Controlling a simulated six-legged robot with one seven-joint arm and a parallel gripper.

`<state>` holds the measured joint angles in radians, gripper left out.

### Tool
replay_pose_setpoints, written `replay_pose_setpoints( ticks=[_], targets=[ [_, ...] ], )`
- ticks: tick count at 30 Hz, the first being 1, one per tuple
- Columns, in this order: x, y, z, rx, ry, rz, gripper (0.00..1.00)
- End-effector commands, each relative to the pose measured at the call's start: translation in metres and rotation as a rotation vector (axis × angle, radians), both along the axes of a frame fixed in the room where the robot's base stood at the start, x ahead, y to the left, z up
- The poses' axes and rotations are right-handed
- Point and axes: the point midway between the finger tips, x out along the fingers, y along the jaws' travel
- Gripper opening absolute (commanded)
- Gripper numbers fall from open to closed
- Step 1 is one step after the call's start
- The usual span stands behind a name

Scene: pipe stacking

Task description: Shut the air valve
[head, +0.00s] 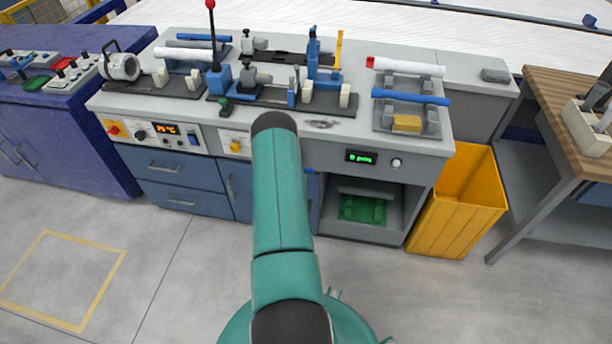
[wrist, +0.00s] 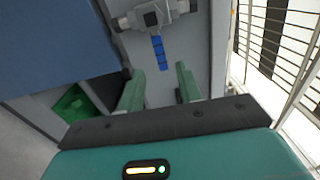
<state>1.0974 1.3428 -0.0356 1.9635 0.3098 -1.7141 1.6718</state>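The air valve (wrist: 152,17) shows at the top of the wrist view as a grey body with pipe stubs on both sides. Its blue ribbed lever (wrist: 159,53) points down the picture, across the line of the pipe. My gripper (wrist: 159,69) is open and empty, with two green fingers apart. The lever's free end appears just ahead of the gap between the fingertips; contact is not visible. In the head view my arm hides the gripper and most of the valve; a small blue bit (head: 310,170), perhaps the lever, shows beside the arm.
The grey workbench (head: 290,125) carries pipes and clamps. It has a green pressure display (head: 361,157) and an open bay with a green tray (head: 362,208). A yellow bin (head: 457,215) stands at its right. A wire fence (wrist: 285,50) is at right in the wrist view.

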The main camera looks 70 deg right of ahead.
Motion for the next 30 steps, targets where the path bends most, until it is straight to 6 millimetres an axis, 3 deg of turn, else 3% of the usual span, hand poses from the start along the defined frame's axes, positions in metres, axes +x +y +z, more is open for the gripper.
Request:
replay_pose_setpoints(
  ticks=[3,10,30],
  targets=[
    [-0.004,0.027,-0.001,0.005,0.003,0.001,0.35],
    [-0.009,0.060,-0.001,0.003,0.000,0.002,0.35],
    [-0.010,0.065,-0.001,0.002,0.000,0.001,0.35]
  ],
)
